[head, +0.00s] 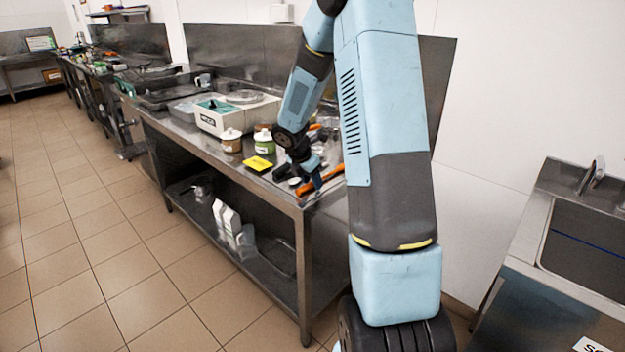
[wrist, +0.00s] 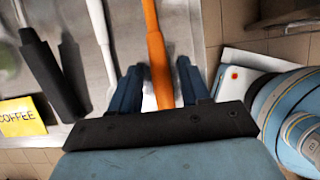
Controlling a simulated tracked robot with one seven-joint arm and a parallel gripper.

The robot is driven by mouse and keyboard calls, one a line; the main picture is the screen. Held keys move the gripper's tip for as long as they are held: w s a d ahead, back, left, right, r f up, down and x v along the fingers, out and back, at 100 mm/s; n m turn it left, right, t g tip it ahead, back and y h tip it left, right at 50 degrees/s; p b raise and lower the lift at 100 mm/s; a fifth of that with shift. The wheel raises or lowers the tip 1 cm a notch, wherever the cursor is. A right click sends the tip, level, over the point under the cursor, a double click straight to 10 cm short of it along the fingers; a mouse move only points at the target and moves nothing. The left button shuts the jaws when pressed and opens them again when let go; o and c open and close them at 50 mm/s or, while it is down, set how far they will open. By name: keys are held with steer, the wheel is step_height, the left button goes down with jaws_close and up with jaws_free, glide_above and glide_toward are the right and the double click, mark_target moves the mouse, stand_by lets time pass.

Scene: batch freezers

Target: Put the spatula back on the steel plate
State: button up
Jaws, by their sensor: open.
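A long orange handle, seemingly the spatula's (wrist: 151,30), lies on a bare steel surface (wrist: 124,30). In the head view the orange spatula (head: 333,173) lies near the front right corner of the steel worktop. My gripper (wrist: 158,72) is open, with one finger on each side of the orange handle and gaps between. It also shows in the head view (head: 310,181), low over the worktop. The far end of the spatula is outside the wrist view. I cannot tell a separate steel plate from the worktop.
A white handle (wrist: 98,30) and a black-handled tool (wrist: 50,75) lie left of the orange one. A yellow coffee card (head: 259,163), tubs (head: 264,139) and a white machine (head: 230,115) stand further left. A sink (head: 590,240) is at right.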

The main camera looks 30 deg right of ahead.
steer(key=v, duration=1.2)
steer(key=s+a+r+m+t+y, duration=0.1)
steer(key=s+a+r+m, duration=0.2)
steer(key=s+r+m, duration=0.3)
steer(key=s+a+r+m+t, duration=0.1)
steer(key=s+a+r+m, duration=0.3)
steer(key=s, duration=0.4)
steer(key=s+a+r+m+t+y, duration=0.1)
steer(key=s+r+m, duration=0.1)
steer(key=s+m, duration=0.4)
steer(key=s+a+r+m+t+y, duration=0.1)
steer(key=s+a+r+m+y, duration=0.1)
steer(key=s+m, duration=0.4)
steer(key=s, duration=0.4)
steer(key=shift+s+a+r, duration=0.25)
steer(key=shift+r, duration=0.1)
